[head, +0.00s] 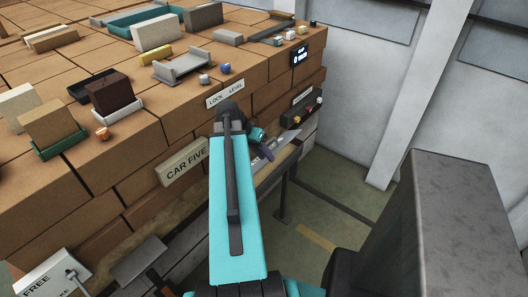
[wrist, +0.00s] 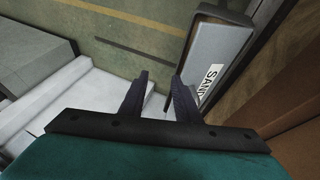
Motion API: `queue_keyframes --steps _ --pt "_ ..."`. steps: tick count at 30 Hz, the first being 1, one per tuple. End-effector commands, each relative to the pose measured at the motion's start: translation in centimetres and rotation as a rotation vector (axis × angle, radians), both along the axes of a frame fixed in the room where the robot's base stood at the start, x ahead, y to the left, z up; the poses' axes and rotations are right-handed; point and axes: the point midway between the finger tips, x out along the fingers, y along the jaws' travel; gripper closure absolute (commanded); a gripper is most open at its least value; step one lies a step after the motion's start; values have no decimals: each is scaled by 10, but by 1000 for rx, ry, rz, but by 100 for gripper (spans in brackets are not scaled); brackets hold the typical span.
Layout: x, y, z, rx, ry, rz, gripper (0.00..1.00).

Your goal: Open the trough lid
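My gripper (wrist: 160,80) shows two dark fingers in the wrist view, apart and with nothing between them. A grey trough-like box (wrist: 217,52) with a white label reading "SAN", cut off, lies just right of the fingers. The right finger overlaps its lower left edge in the picture; I cannot tell whether they touch. Its lid cannot be told apart clearly from its body, nor can I tell whether it is shut.
A brick stack (head: 130,150) fills the left, bearing trays, blocks and small knobs. On its side are a "LOCK LEVEL" label (head: 225,93), a "CAR FIVE" plate (head: 184,163) and a dark button box (head: 304,107). Green floor (head: 335,185) is open at the right, before a white wall.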

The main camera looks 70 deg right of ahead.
Motion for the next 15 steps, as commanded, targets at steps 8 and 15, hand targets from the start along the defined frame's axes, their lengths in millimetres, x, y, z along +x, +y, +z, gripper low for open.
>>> queue_keyframes --steps 8,15 --pt "-4 12 1 -1 -1 1 71" --pt "-4 12 1 -1 0 0 71"
